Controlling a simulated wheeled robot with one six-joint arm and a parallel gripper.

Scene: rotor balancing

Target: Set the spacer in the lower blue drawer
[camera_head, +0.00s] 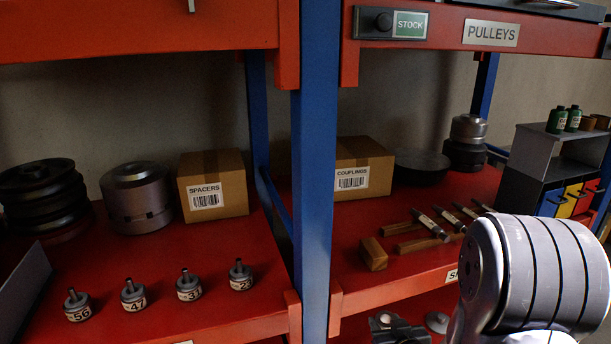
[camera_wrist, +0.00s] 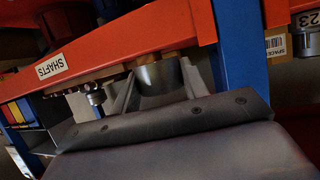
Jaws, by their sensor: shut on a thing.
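My gripper (camera_wrist: 158,92) shows in the wrist view, with its two fingers closed around a grey, rounded metal piece (camera_wrist: 160,78). The piece looks like the spacer, but only part of it shows. It is held close to the red shelf edge labelled SHAFTS. In the head view my gripper is hidden; only my pale arm link shows at the lower right. A blue drawer (camera_head: 552,203) is in the small dark cabinet at the right, beside a yellow drawer (camera_head: 572,200) and a red one. The lower part of this cabinet is hidden behind my arm.
A blue upright (camera_head: 316,170) divides the red shelves. Numbered knobbed weights (camera_head: 133,294), a SPACERS box (camera_head: 212,184) and a COUPLINGS box (camera_head: 362,168) stand on them. Shafts and wooden blocks (camera_head: 373,254) lie at the right. Small green bottles (camera_head: 557,120) top the cabinet.

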